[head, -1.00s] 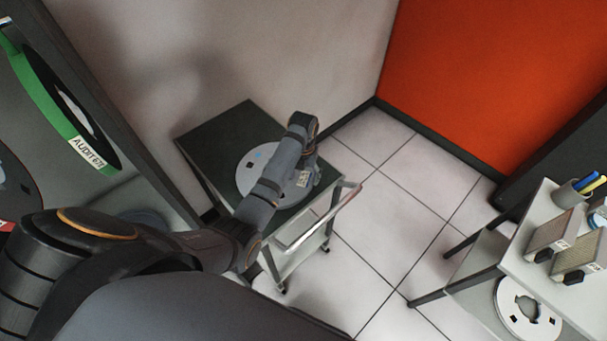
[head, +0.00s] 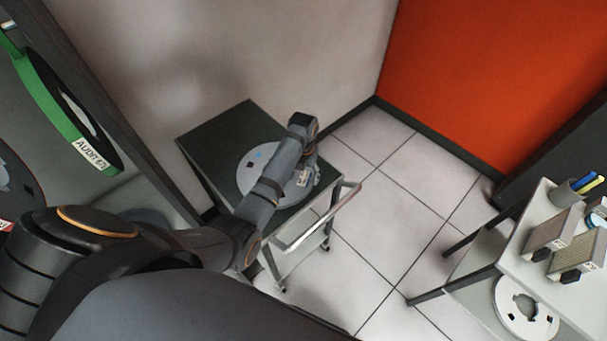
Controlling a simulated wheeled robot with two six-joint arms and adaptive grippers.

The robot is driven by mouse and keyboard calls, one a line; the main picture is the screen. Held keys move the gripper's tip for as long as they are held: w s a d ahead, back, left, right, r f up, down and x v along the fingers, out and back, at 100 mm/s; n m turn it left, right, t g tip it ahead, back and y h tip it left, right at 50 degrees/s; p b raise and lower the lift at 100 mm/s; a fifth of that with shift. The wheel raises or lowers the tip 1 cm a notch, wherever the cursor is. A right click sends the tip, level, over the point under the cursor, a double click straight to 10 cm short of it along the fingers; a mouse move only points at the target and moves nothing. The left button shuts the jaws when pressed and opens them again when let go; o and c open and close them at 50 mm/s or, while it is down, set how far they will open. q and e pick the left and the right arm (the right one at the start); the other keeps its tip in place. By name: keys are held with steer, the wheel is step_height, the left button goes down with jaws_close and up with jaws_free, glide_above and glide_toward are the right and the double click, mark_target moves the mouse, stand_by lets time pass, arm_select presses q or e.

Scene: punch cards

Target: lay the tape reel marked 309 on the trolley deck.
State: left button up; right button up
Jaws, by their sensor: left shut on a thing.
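A pale grey tape reel (head: 256,167) with a small blue mark lies flat at the dark deck of the trolley (head: 225,135). A small label (head: 302,178) shows at its right side, too small to read for certain. My left gripper (head: 308,181) is at the reel's right edge, shut on it. My left forearm and wrist cover the middle of the reel. I cannot tell whether the reel touches the deck or sits just above it. My right gripper is not in view.
A shelf unit at left holds a green-edged reel labelled AUDIT (head: 68,120). A white table (head: 537,255) at right carries a pen cup (head: 567,194) and card boxes (head: 548,233); another reel (head: 524,309) lies below. The trolley handle (head: 320,217) faces right. Tiled floor between is clear.

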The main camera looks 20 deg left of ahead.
arm_select(q)
steer(key=shift+f+b, duration=0.35)
steer(key=shift+f, duration=0.25)
stand_by(0.5)
stand_by(0.6)
steer(key=shift+f, duration=0.5)
steer(key=o, duration=1.8)
steer(key=shift+c, duration=0.2)
steer(key=shift+f, duration=0.1)
steer(key=c, duration=0.4)
steer(key=shift+o, duration=0.2)
